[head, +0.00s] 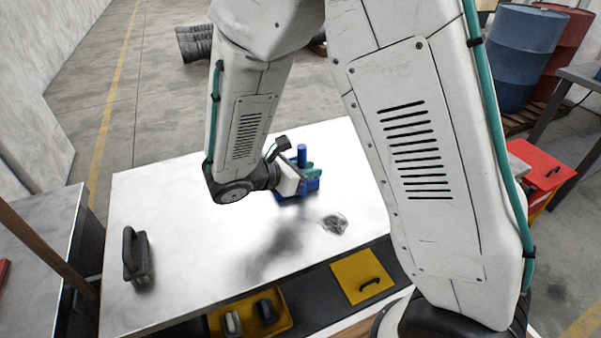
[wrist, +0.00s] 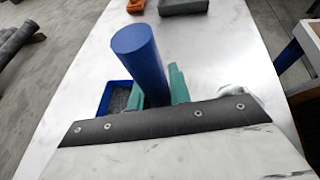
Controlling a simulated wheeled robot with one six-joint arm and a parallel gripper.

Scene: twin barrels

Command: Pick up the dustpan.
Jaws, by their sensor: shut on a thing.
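The blue dustpan (head: 302,153) is over the far middle of the white table in the head view, with its round handle upright. In the wrist view the thick blue handle (wrist: 140,58) rises between my teal fingers, and part of the blue pan (wrist: 104,98) with grey matter inside shows to the left. My gripper (head: 306,169) is shut on the handle; its fingers also show in the wrist view (wrist: 157,88). The rest of the pan is hidden behind my wrist. I cannot tell whether the pan touches the table.
The white table (head: 180,215) is mostly clear. A small grey heap (head: 333,223) lies near its front edge. A dark handled block (head: 135,256) stands at left. Yellow trays (head: 360,278) lie below the front edge. A red box (head: 540,172) and blue barrel (head: 518,55) stand at right.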

